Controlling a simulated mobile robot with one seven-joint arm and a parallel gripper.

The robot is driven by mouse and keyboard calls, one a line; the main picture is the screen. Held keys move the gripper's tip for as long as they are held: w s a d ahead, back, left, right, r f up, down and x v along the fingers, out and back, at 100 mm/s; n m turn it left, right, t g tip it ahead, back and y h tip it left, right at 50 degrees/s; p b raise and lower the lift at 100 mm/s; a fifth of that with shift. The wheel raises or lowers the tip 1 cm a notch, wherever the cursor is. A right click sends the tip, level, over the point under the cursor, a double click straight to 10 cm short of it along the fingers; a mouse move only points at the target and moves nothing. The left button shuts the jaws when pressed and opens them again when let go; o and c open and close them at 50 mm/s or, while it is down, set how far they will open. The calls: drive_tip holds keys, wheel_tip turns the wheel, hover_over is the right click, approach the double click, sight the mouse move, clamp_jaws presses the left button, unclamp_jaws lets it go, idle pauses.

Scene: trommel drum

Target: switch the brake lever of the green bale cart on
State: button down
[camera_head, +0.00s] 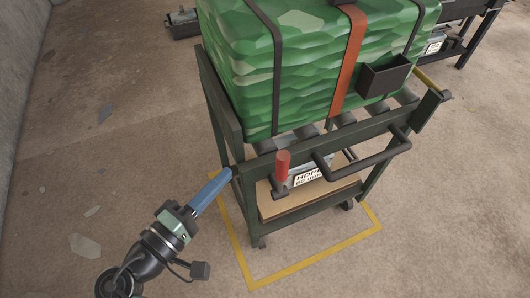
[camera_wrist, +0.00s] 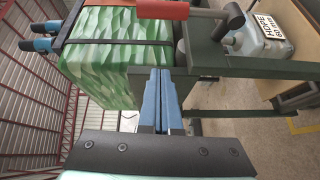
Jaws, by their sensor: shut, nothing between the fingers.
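The green bale cart (camera_head: 318,203) has a dark green frame and carries a big green strapped bale (camera_head: 315,75). Its brake lever, with a red handle (camera_head: 283,163), stands upright at the cart's near end. In the wrist view the red handle (camera_wrist: 162,10) lies across the top edge, on a dark pivot. My gripper (camera_head: 229,173) is left of the lever, its blue fingers by the cart's near left corner post. In the wrist view the fingertips (camera_wrist: 160,72) are together and empty, below the red handle and apart from it. Whether they touch the frame I cannot tell.
A dark push bar (camera_head: 365,168) sticks out right of the lever. A yellow floor outline (camera_head: 315,264) surrounds the cart's base. The floor at left is mostly clear.

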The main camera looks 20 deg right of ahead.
sight(281, 176)
drive_tip(key=shift+s, duration=0.5)
drive_tip(key=shift+w, duration=0.1)
drive_tip(key=b+x, duration=0.1)
drive_tip(key=x, duration=0.9)
drive_tip(key=shift+d+r, duration=0.1)
drive_tip(key=shift+d, duration=0.1)
drive_tip(key=shift+s+d, duration=0.15)
drive_tip(key=shift+s, duration=0.85)
drive_tip(key=shift+s+d, duration=0.1)
drive_tip(key=shift+s, duration=0.9)
drive_tip(key=shift+s+h+b, duration=0.1)
drive_tip(key=shift+h+b, duration=0.2)
drive_tip(key=shift+b, duration=0.05)
